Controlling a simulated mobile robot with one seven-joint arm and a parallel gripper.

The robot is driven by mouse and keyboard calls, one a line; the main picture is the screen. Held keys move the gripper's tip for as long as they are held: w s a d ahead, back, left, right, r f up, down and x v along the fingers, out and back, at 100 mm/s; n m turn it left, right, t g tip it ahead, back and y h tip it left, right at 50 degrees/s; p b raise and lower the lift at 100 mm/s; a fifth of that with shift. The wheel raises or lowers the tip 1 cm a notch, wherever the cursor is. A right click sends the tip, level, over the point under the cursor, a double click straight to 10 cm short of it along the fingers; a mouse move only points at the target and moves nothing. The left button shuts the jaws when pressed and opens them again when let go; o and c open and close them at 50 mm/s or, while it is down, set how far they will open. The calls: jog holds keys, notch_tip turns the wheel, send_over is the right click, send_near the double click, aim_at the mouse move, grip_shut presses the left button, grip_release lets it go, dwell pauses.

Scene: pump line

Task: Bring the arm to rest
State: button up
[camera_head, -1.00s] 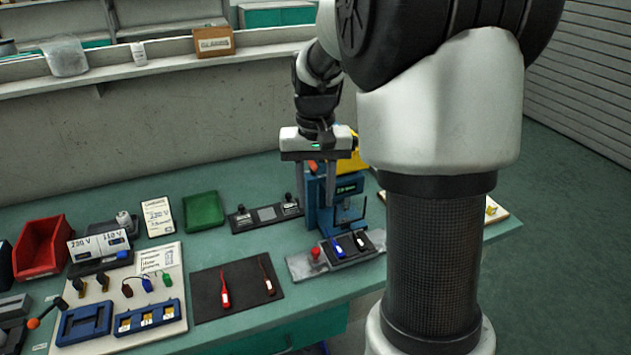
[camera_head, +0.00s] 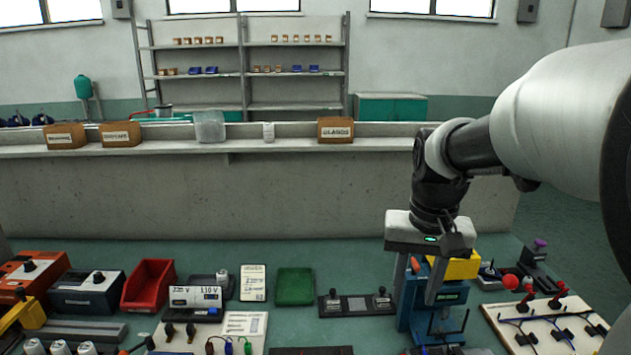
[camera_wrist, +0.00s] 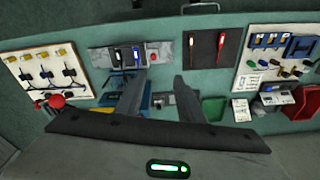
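A yellow block (camera_head: 462,266) is close behind the gripper. A board with red knobs and cables (camera_head: 548,325) lies to the right. A green tray (camera_head: 295,287) and red bin (camera_head: 148,284) stand left. A low wall with a ledge (camera_head: 250,149) runs behind the bench.

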jog(key=s+a+r+n+t, duration=0.1)
jog(key=s+a+r+t, duration=0.1)
jog(key=s, duration=0.5)
jog(key=s+a+r+n+t, duration=0.1)
jog(key=s+a+t, duration=0.15)
jog(key=s, duration=0.45)
notch_tip(320, 180, up, 13)
jog(key=p, duration=1.3)
jog(key=shift+a+n, duration=0.2)
jog(key=shift+n, duration=0.1)
jog(key=shift+g, duration=0.25)
jog(key=shift+s+d, duration=0.1)
